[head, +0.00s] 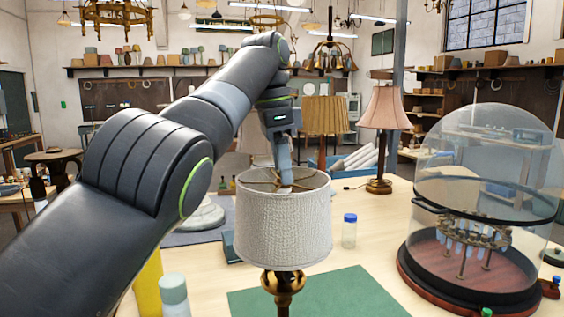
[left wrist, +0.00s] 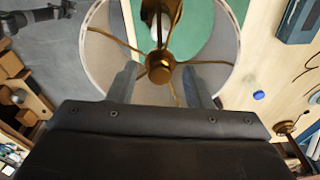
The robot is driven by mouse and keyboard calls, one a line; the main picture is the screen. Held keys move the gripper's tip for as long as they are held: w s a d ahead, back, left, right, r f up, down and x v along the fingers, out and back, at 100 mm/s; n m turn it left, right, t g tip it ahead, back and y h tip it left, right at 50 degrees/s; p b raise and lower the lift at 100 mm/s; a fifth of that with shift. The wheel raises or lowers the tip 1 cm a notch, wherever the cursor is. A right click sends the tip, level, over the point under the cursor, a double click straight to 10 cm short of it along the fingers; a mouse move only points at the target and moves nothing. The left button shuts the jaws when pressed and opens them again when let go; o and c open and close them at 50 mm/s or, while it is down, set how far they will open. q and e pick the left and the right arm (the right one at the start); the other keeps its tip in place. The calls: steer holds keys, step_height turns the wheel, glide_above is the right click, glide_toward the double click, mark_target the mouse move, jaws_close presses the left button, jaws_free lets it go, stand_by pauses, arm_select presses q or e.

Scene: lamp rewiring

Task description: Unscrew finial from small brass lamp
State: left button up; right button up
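The small brass lamp (head: 284,284) stands upright on the green mat, with a white textured shade (head: 283,228) on it. In the left wrist view I look down into the open top of the shade (left wrist: 228,72), where thin brass spokes meet at a round brass finial (left wrist: 160,67). My left gripper (head: 286,182) points down into the shade's top. Its two fingers are apart, one on each side of the finial, with visible gaps. In the head view the fingers largely hide the finial. My right gripper is in neither view.
A small blue-capped jar (head: 349,231) stands right of the shade. A glass dome (head: 490,190) on a dark wooden base fills the right of the table. A pink-shaded lamp (head: 386,112) stands behind. The green mat (head: 340,295) is bare right of the lamp.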

arm_select(q)
steer(key=c, duration=0.9)
steer(key=shift+f+n+b, duration=0.1)
steer(key=shift+n+b, duration=0.45)
steer(key=shift+n, duration=0.45)
steer(key=shift+n+t+b, duration=0.3)
steer(key=shift+n+b, duration=0.05)
steer(key=shift+n, duration=1.95)
steer(key=shift+n+y, duration=0.3)
steer(key=shift+n, duration=0.4)
steer(key=n, duration=0.2)
steer(key=shift+s+d+n+t+b, duration=0.1)
steer(key=shift+n+t+b, duration=0.2)
steer(key=shift+n+b, duration=0.1)
steer(key=n+y, duration=0.1)
steer(key=n, duration=0.4)
steer(key=shift+r+p, duration=0.2)
steer(key=shift+p, duration=0.1)
